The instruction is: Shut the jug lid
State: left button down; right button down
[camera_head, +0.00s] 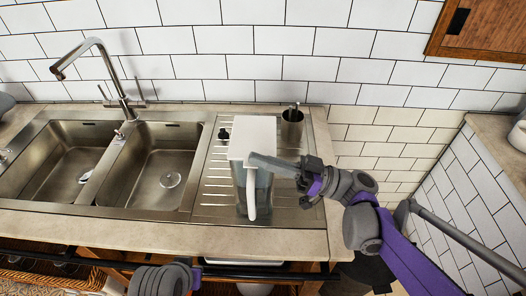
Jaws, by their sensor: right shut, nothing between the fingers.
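The jug (264,187) stands upright on the ribbed steel drainboard, right of the sinks. It has a see-through grey body and a white handle (251,194) facing me. Its white lid (254,133) shows at the top; I cannot tell clearly how far it is tilted. My right gripper (256,160) is shut and empty, reaching in from the right. Its fingers lie across the jug's front upper part, just above the handle, and hide part of the rim. Whether they touch the lid is unclear. A dark grey part of my left arm shows at the bottom edge, without its fingers.
The double sink (165,165) and tall faucet (95,72) are on the left. The counter's front edge (170,233) is clear.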

jog(key=shift+f, duration=0.55)
jog(key=shift+f, duration=0.1)
notch_tip(320, 180, up, 4)
jog(key=r+p, duration=0.1)
jog(key=p, duration=0.2)
jog(key=b+v, duration=0.1)
jog(key=v, duration=0.9)
jog(key=shift+w+f+b, duration=0.3)
jog(key=shift+w+f, duration=0.05)
